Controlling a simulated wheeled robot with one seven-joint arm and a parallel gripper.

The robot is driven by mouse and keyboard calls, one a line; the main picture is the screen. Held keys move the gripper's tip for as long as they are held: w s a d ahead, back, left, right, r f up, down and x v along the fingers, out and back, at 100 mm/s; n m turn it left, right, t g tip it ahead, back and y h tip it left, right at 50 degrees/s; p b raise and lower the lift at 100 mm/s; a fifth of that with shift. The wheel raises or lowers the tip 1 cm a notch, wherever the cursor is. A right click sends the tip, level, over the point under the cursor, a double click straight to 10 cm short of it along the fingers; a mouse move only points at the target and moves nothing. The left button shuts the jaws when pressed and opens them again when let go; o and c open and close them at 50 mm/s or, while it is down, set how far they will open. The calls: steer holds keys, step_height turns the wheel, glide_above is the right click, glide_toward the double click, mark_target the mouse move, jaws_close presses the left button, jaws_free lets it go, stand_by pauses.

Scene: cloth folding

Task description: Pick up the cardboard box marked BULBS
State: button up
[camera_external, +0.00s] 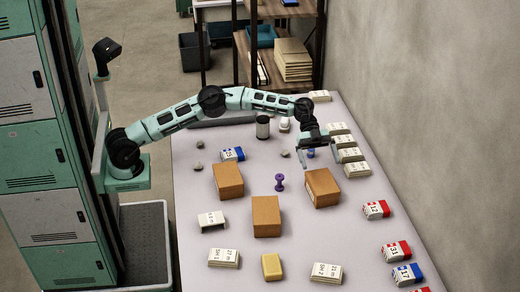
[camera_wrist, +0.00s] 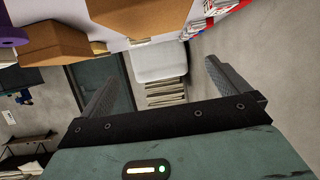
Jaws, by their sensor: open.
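Three brown cardboard boxes stand on the table in the external view: a left one (camera_external: 228,181), a front middle one (camera_external: 266,217) and a right one (camera_external: 322,188). No BULBS marking is readable on any of them. My gripper (camera_external: 319,164) is open, with its fingers pointing down at the far edge of the right box. In the wrist view my gripper (camera_wrist: 166,62) has its fingers spread and nothing between them. A cardboard box (camera_wrist: 140,16) lies just beyond the fingertips there, cut off by the top edge. Another box (camera_wrist: 52,42) is to its left.
The table (camera_external: 205,262) also holds a purple spool-like item (camera_external: 280,182), a dark can (camera_external: 263,127) and a yellow block (camera_external: 271,267). Several white cartons (camera_external: 349,154) and red-and-white cartons (camera_external: 376,210) line the right edge, near a wall (camera_external: 430,120).

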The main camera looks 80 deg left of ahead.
mark_target(319, 175)
steer(key=shift+w+f, duration=0.1)
steer(key=shift+f, duration=1.25)
step_height(319, 175, down, 4)
steer(key=shift+r+b, duration=0.1)
steer(key=shift+b, duration=0.6)
steer(key=x, duration=0.3)
steer(key=shift+f+b, duration=0.2)
steer(key=shift+b, duration=0.15)
steer(key=shift+r, duration=0.15)
steer(key=c, duration=1.2)
